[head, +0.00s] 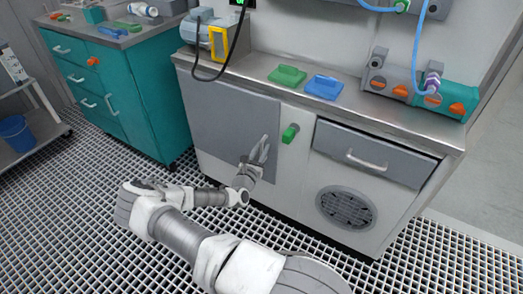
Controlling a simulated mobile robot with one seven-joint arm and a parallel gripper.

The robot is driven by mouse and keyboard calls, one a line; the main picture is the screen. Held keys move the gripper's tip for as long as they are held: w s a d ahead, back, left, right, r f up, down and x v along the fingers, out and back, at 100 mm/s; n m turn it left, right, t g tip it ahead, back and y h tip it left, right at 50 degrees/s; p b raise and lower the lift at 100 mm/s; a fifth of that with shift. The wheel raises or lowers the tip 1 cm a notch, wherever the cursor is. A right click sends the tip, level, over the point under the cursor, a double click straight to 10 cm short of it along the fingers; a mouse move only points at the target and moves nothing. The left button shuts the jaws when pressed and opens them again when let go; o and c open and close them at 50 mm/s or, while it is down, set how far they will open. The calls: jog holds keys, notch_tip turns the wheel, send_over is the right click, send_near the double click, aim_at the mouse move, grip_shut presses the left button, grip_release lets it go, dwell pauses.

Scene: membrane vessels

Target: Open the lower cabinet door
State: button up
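The lower cabinet (300,165) stands in front of me under a steel worktop. It has a large grey door panel (232,115) on its left, which looks closed. A green handle (290,133) sticks out just right of this panel. My gripper (264,143) is in front of the grey panel's lower right part, left of and slightly below the green handle, and apart from it. Its fingers point up and hold nothing that I can see. Their gap is too small in the view to judge.
A grey drawer (372,157) and a round vent (346,208) are on the cabinet's right. A teal cabinet (120,90) stands at left.

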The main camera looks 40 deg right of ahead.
grip_shut()
dwell(1.4)
